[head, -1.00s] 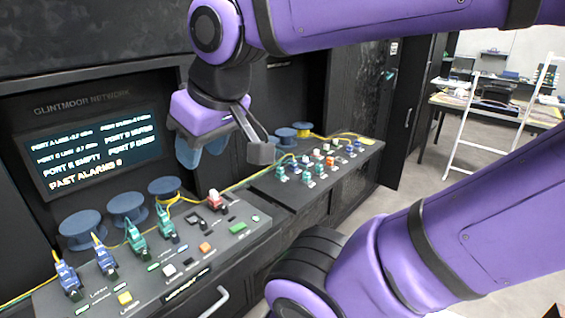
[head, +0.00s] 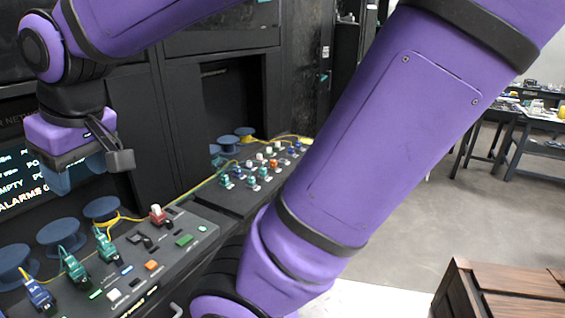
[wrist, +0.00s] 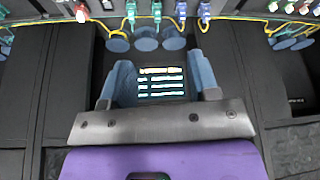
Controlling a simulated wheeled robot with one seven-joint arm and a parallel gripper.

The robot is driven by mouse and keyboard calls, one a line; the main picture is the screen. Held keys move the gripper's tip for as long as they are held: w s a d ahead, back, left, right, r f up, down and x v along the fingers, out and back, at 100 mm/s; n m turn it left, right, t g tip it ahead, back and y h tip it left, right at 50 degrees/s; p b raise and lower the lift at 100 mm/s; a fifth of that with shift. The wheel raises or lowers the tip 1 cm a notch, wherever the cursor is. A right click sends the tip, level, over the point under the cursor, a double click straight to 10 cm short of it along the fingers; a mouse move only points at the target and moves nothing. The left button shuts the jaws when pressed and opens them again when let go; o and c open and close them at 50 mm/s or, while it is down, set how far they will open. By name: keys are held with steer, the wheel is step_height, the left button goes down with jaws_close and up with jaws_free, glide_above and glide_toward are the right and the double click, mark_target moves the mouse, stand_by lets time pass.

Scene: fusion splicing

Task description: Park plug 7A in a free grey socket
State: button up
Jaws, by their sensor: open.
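My gripper (head: 74,172) is open and empty, raised in front of the wall near the screen; its two blue fingers stand apart in the wrist view (wrist: 160,68). On the near console stand a blue plug (head: 38,295), two green plugs (head: 75,268) (head: 107,247) and a red plug (head: 158,215) with a pale top. The far panel (head: 222,203) holds several small plugs, green (head: 225,181), white and red (head: 273,163) and blue. The labels are too small to read, so I cannot tell which plug is 7A or which socket is grey and free.
Blue spools (head: 58,233) with yellow fibre line the console's back. The lit screen (head: 18,185) is partly hidden by my gripper. A brown wooden crate (head: 490,292) stands at the lower right, with open floor behind it. Tables (head: 545,135) stand farther back.

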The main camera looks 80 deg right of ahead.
steer(key=w+d+f+m+g, duration=0.1)
steer(key=w+d+f, duration=0.25)
steer(key=w, duration=0.35)
steer(key=w+d+f+g, duration=0.1)
steer(key=w+d+f, duration=0.1)
steer(key=w+f, duration=0.3)
steer(key=m+g, duration=0.2)
glide_above(100, 236)
step_height(100, 236, down, 12)
steer(key=shift+s+a+f, duration=0.1)
steer(key=shift+s, duration=0.05)
steer(key=shift+f, duration=0.3)
steer(key=shift+f, duration=4.5)
jaws_close()
steer(key=shift+r, duration=0.1)
